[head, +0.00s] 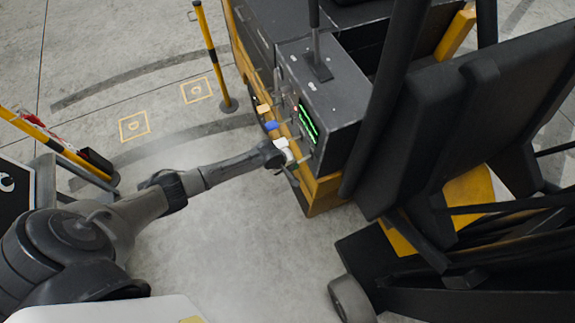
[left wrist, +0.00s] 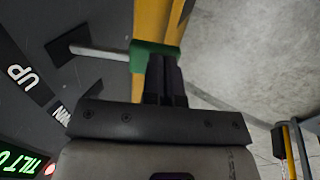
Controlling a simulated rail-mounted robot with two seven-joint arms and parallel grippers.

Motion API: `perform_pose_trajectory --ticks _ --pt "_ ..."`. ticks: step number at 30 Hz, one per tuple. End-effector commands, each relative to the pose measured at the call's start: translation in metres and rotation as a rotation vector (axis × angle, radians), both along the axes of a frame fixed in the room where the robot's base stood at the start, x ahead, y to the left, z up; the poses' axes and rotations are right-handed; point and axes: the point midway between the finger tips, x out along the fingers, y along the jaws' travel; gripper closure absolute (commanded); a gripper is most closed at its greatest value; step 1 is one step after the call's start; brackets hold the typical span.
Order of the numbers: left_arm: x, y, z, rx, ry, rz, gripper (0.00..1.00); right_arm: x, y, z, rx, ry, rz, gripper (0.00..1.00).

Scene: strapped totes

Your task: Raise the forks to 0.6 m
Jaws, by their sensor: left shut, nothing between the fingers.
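The forklift's control box (head: 335,95) is dark and stands at the centre of the head view. Levers with a tan knob (head: 263,109), a blue knob (head: 271,125) and a white knob (head: 281,143) stick out from its side. My left gripper (head: 287,163) is at the near end of this row. In the left wrist view its fingers (left wrist: 165,75) are shut and empty, with their tips at a green lever knob (left wrist: 150,55); I cannot tell whether they touch. A label reading UP (left wrist: 20,75) is on the panel. The forks cannot be made out.
A green-lit display (head: 308,124) is on the panel; part of it reads TILT in the wrist view. A yellow-black post (head: 212,52) stands behind the arm. The forklift's dark seat back (head: 440,130) and yellow body fill the right. Open concrete floor lies below the arm.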

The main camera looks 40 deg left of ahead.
Motion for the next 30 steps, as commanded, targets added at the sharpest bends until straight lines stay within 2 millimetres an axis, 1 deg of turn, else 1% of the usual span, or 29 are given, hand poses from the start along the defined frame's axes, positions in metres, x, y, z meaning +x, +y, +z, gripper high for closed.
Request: perform_pose_trajectory --ticks 1,23,26,30 --pt "-0.004 0.002 -0.006 0.006 0.009 0.002 1.0 0.0 0.0 -0.001 0.0 0.0 0.0 0.57" --pt "-0.004 0.002 -0.006 0.006 0.009 0.002 1.0 0.0 0.003 -0.001 0.011 0.001 -0.007 0.57" --pt "-0.004 0.002 -0.004 0.005 0.01 0.001 1.0 0.0 0.003 0.001 0.011 0.001 -0.007 0.57" --pt "-0.006 0.002 0.006 0.005 0.01 0.0 1.0 0.0 0.003 0.013 0.01 0.001 -0.006 0.57"
